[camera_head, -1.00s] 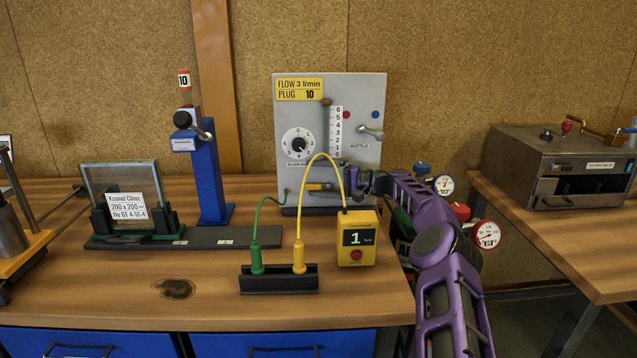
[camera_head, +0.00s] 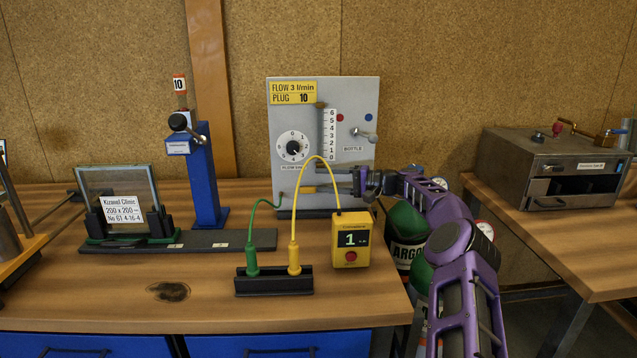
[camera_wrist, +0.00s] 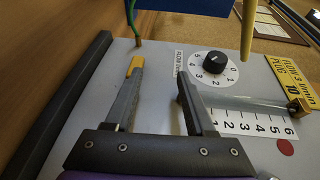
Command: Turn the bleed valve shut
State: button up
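The grey flow panel (camera_head: 360,90) stands upright at the back of the bench. A small yellow handle (camera_head: 308,190) sits low on the panel, near where the green hose meets it, and looks like the bleed valve; its label is not readable. My gripper (camera_head: 340,181) is in front of the lower panel, to the right of this handle. In the wrist view my gripper (camera_wrist: 158,78) has its two dark fingers apart with nothing between them. The yellow handle (camera_wrist: 136,65) shows at the left fingertip; I cannot tell whether they touch.
The flow dial (camera_head: 293,147) and the bottle lever (camera_head: 363,135) are on the panel. A yellow hose (camera_head: 300,205) arches close by to a black socket block (camera_head: 273,281). A yellow meter (camera_head: 350,240) reading 1 stands in front. A green argon bottle (camera_head: 407,222) is beside the bench.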

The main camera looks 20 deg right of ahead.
jog(key=f+v, duration=0.2)
jog(key=v, duration=1.3)
jog(key=shift+s+d+f, duration=0.3)
jog(key=shift+s+d, duration=0.05)
jog(key=shift+s, duration=0.1)
dwell(0.5)
jog(key=shift+d+r, duration=0.1)
jog(key=shift+r, duration=0.1)
dwell(0.3)
